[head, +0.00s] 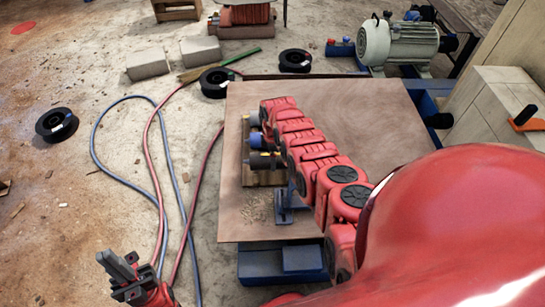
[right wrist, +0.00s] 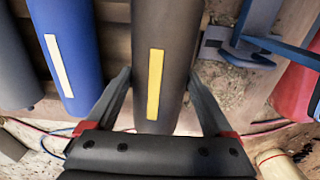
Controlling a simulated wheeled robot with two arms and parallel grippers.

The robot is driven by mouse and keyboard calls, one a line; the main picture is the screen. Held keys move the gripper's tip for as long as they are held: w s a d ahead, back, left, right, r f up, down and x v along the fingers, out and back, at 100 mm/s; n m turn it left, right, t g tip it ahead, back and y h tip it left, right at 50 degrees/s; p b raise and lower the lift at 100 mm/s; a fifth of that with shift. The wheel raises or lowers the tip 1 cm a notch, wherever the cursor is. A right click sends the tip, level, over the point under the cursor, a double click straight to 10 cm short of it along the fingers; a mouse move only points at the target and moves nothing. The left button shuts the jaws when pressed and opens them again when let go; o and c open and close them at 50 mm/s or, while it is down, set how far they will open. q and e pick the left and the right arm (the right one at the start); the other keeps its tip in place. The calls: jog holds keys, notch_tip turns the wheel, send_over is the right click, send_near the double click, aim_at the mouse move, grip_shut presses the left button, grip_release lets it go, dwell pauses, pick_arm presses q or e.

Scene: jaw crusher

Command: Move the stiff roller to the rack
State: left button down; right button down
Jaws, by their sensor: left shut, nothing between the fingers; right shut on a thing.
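A dark roller (right wrist: 172,40) with a yellow stripe stands out in the right wrist view. My right gripper (right wrist: 160,80) is shut on it, one finger on each side. In the head view the dark roller (head: 262,162) lies on the board, partly hidden by my right arm. A blue roller (right wrist: 68,45) with a white stripe and a grey roller (right wrist: 14,70) are beside it. A wooden holder (head: 264,179) shows under the rollers; I cannot tell if this is the rack. My left gripper (head: 118,267) is shut and empty over the floor at lower left.
A blue metal bracket (head: 284,212) stands on the wooden board (head: 375,105), close to the dark roller. Hoses (head: 150,150) and black spools (head: 57,125) lie on the floor at left. A motor (head: 398,45) stands at back right. The board's back right is clear.

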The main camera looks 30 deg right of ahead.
jog(key=shift+w+f+b, duration=0.1)
jog(key=shift+f+b, duration=1.35)
jog(key=shift+b, duration=0.05)
dwell(0.6)
grip_release()
jog(key=shift+r+p, duration=0.55)
notch_tip(320, 180, up, 6)
jog(key=p, duration=0.4)
jog(key=shift+f, duration=0.15)
notch_tip(320, 180, up, 11)
jog(key=p, duration=0.1)
jog(key=shift+f, duration=0.15)
